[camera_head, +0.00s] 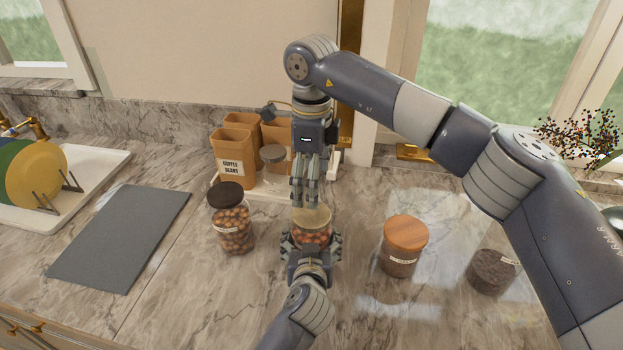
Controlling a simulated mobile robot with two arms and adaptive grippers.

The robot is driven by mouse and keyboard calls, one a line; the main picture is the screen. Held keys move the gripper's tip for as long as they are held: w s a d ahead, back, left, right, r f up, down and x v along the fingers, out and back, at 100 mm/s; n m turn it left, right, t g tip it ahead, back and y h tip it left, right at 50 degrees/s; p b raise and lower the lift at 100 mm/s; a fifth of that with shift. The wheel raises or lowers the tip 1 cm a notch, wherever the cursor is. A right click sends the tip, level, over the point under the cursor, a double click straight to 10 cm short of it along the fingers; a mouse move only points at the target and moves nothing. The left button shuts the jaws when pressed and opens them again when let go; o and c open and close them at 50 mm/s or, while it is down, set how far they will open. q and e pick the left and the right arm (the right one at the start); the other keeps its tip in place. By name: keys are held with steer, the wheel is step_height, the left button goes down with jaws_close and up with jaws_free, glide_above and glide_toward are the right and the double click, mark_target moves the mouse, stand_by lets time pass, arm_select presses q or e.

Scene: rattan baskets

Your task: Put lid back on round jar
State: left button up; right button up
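The round glass jar (312,237) holds brown nuts and stands on the counter at the middle. A pale tan lid (316,215) shows as a disc at the jar's mouth. I cannot tell if it is fully seated. My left gripper (312,248) comes from the bottom, its dark fingers closed around both sides of the jar. My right gripper (304,204) points straight down from above, fingers close together and tips at the lid's upper left edge. I cannot tell whether they grip the lid.
A dark-lidded nut jar (231,222) stands close on the left. A wooden-lidded jar (401,250) and a dark jar (491,272) stand right. Tan canisters (234,150) stand behind on a pale tray. A grey mat (122,237) and a plate rack (45,185) are left.

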mark_target(311, 214)
arm_select(q)
steer(key=shift+f, duration=0.1)
arm_select(e)
steer(key=shift+f, duration=0.1)
steer(key=shift+f, duration=3.9)
steer(key=c, duration=1.1)
steer(key=o, duration=1.2)
